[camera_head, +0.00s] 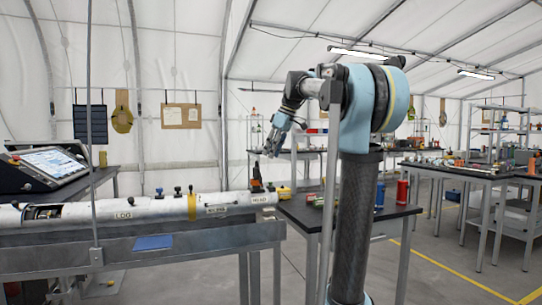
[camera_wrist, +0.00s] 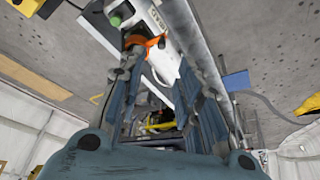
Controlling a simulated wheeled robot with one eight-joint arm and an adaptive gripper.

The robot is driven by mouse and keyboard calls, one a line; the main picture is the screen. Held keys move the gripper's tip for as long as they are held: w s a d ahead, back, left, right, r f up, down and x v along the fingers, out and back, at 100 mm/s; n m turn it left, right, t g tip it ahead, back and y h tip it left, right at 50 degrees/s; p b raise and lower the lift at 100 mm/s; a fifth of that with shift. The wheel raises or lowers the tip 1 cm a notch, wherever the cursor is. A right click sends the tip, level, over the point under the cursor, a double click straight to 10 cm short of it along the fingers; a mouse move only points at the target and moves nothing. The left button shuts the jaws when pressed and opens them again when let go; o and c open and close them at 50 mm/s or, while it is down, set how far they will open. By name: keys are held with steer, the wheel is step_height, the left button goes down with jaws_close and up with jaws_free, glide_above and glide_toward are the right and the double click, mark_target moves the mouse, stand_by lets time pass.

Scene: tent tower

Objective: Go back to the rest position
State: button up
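My gripper (camera_head: 269,152) is raised on the bent arm in the head view, pointing down and left above the right end of a long white tube (camera_head: 147,211). In the wrist view its two blue-grey fingers (camera_wrist: 163,58) stand apart, with part of the tube, an orange band and a yellow item visible through the gap. Nothing is seen held between the fingers.
The tube, marked LOG and HEAD, lies on a metal bench (camera_head: 190,237) with a blue pad (camera_head: 153,242). A dark table (camera_head: 306,214) with small items and a red can (camera_head: 402,191) stands beside it. A control screen (camera_head: 52,163) is at left.

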steer(key=s+d+f+m+h, duration=0.1)
steer(key=s+d+f+m, duration=0.2)
steer(key=s+f, duration=0.8)
steer(key=s+d+f+m+h, duration=0.1)
steer(key=s+d+f+m, duration=0.3)
steer(key=s+f, duration=0.8)
steer(key=s+d+f+m+h, duration=0.1)
steer(key=s+d+f+m, duration=0.3)
steer(key=s+f, duration=0.8)
step_height(320, 180, down, 7)
steer(key=shift+r+m+h, duration=0.1)
steer(key=shift+m+h, duration=0.3)
steer(key=shift+m, duration=0.2)
steer(key=shift+w, duration=0.1)
steer(key=shift+w+f, duration=0.25)
steer(key=shift+w, duration=0.2)
steer(key=shift+s, duration=0.1)
